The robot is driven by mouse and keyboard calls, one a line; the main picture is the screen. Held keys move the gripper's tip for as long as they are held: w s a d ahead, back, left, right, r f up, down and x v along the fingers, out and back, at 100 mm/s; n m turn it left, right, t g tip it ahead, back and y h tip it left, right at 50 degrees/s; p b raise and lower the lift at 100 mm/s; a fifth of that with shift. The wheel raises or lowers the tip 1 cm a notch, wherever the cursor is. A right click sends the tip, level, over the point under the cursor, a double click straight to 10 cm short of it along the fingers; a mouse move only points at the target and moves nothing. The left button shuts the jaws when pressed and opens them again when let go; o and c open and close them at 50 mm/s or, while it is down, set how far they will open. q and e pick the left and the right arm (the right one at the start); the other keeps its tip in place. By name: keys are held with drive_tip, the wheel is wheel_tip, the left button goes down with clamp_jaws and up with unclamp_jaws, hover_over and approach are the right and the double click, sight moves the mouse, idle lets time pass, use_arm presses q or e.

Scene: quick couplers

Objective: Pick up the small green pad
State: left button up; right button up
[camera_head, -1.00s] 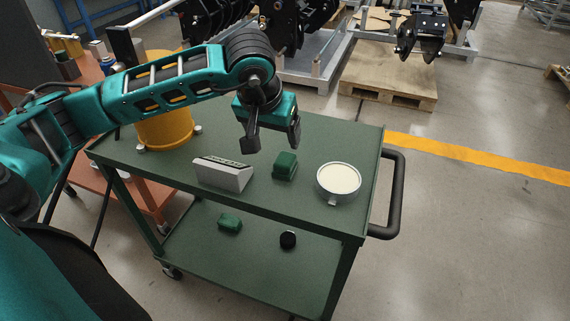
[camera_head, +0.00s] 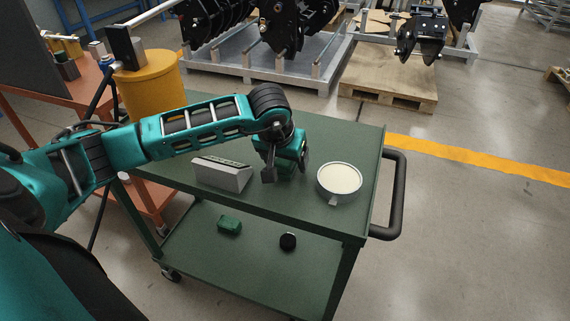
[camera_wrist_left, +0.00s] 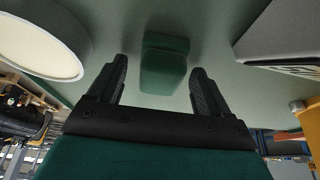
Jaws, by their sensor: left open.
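A dark green pad (camera_wrist_left: 163,70) lies on the cart's top; it shows a step, and I cannot tell whether it is one piece or two. In the left wrist view it sits between the two fingers of my left gripper (camera_wrist_left: 160,75), with space visible on both sides. In the head view my left gripper (camera_head: 286,174) is low over the top and hides the pad. It is open. Another green block (camera_head: 229,225) lies on the lower shelf. My right gripper is not in view.
The green cart (camera_head: 343,222) has a grey wedge-shaped block (camera_head: 222,178) left of the gripper and a round white-topped dish (camera_head: 339,180) to its right. A black round piece (camera_head: 288,241) is on the lower shelf. A yellow drum (camera_head: 150,90) stands behind my arm.

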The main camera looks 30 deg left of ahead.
use_arm(q)
drive_tip(key=c, duration=1)
drive_tip(key=shift+r, duration=0.1)
drive_tip(key=shift+c, duration=0.2)
wheel_tip(320, 180, up, 20)
drive_tip(key=p, duration=0.2)
